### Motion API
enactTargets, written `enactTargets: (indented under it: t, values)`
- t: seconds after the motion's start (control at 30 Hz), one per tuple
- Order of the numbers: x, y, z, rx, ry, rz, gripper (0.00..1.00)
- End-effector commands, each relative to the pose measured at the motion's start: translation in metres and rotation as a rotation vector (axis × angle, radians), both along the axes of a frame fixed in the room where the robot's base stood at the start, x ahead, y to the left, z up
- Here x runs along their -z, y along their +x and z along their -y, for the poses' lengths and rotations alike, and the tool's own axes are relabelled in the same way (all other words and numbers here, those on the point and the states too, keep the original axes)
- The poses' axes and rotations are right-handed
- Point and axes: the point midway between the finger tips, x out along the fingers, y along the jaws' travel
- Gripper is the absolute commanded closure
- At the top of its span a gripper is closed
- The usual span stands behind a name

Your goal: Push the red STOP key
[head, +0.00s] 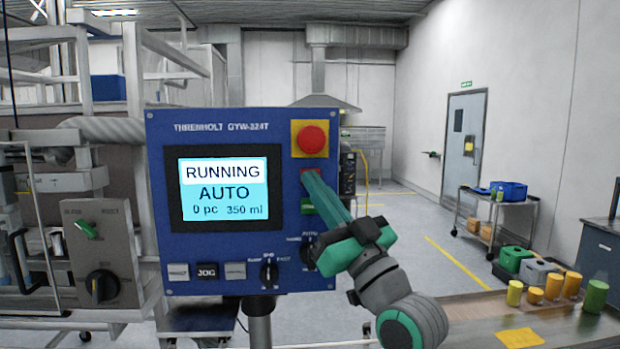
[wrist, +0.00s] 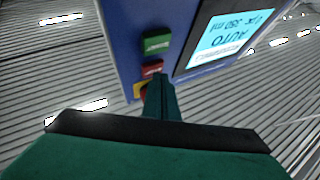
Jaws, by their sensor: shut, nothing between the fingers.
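The red STOP key (head: 313,174) is on the right side of the blue control panel (head: 225,127), below a red mushroom button (head: 313,139) on a yellow plate. My fingertip covers part of the key. The wrist view shows the panel upside down, with the red key (wrist: 152,68) between the green key (wrist: 156,42) and the yellow plate (wrist: 137,92). My gripper (head: 308,174) is shut and empty, its fingertips (wrist: 159,78) at the red key. I cannot tell whether they touch it. The screen (head: 222,190) reads RUNNING, AUTO, 0 pc, 350 ml.
The green key (head: 307,206) is just below, partly behind my fingers. Rotary knobs (head: 268,272) and a row of small keys (head: 207,271) line the panel's bottom. A grey switch box (head: 103,255) stands left. A table with yellow cups (head: 553,287) is at right.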

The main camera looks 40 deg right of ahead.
Motion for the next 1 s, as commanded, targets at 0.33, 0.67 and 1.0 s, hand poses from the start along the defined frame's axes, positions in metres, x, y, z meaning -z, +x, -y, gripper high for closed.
enactTargets:
  t: [0.33, 0.67, 1.0]
  values:
    - [0.0, 0.003, 0.001, 0.0, 0.0, -0.001, 1.0]
    - [0.0, 0.001, 0.0, 0.0, 0.0, 0.0, 1.0]
    - [0.001, -0.012, -0.006, 0.0, 0.0, -0.001, 1.0]
